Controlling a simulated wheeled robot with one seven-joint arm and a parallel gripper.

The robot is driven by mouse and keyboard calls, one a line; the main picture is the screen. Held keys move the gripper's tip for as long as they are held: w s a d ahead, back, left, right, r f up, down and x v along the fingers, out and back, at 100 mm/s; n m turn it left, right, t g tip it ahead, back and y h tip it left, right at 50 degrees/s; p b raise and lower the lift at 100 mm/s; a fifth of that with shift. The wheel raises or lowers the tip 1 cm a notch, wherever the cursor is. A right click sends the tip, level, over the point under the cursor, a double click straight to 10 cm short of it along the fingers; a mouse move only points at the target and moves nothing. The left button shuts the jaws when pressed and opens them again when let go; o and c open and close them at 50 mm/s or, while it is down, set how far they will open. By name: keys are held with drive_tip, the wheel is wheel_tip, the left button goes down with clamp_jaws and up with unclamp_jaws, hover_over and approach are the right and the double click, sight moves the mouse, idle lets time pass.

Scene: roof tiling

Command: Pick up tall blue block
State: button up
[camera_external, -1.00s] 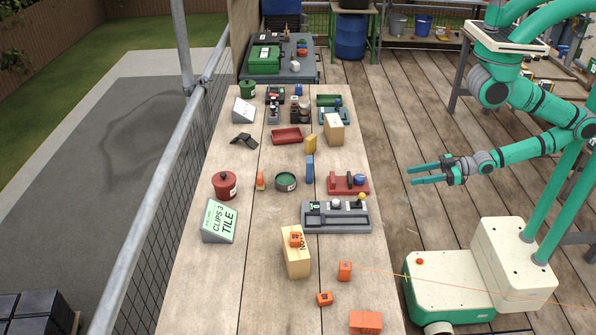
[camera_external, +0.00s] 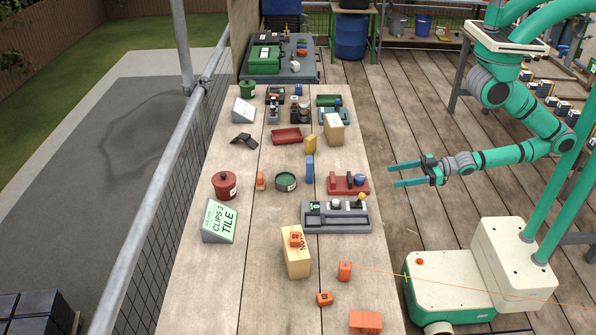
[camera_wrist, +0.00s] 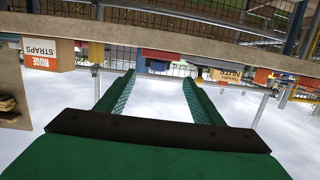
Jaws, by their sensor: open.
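The tall blue block (camera_external: 310,168) stands upright on the wooden table, between the green round dish and the red tray with a blue knob. My gripper (camera_external: 392,175) is open and empty. It hangs in the air off the table's right edge, to the right of the block and apart from it. In the wrist view my gripper (camera_wrist: 158,85) shows two spread green fingers with nothing between them. I cannot make out the blue block for sure in the wrist view.
A box (camera_external: 297,262) stands in front.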

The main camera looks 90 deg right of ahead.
drive_tip(key=w+d+r+m+h, duration=0.1)
drive_tip(key=w, duration=0.5)
drive_tip(key=w+d+r+h, duration=0.1)
drive_tip(key=w+d, duration=0.1)
drive_tip(key=w, duration=0.5)
drive_tip(key=w+d+r+m+h, duration=0.1)
drive_tip(key=w, duration=0.5)
drive_tip(key=shift+w+d+r+m+g, duration=0.2)
drive_tip(key=shift+w+d+m+g, duration=0.1)
drive_tip(key=shift+w+d+g, duration=0.1)
drive_tip(key=n+g+y, duration=0.1)
drive_tip(key=n, duration=0.1)
approach(309, 170)
drive_tip(key=w+d+r, duration=0.1)
drive_tip(key=w+d, duration=0.1)
drive_tip(key=d, duration=0.1)
drive_tip(key=shift+g+y, duration=0.3)
drive_tip(key=shift+y, duration=0.1)
drive_tip(key=x, duration=0.6)
drive_tip(key=shift+w+r, duration=0.2)
drive_tip(key=shift+r, duration=0.2)
drive_tip(key=shift+f+x, duration=0.15)
drive_tip(key=shift+x, duration=1.2)
drive_tip(key=shift+f+x, duration=0.1)
drive_tip(key=shift+x, duration=1.3)
drive_tip(key=shift+s, duration=0.1)
drive_tip(key=shift+c, duration=0.6)
drive_tip(key=c, duration=1)
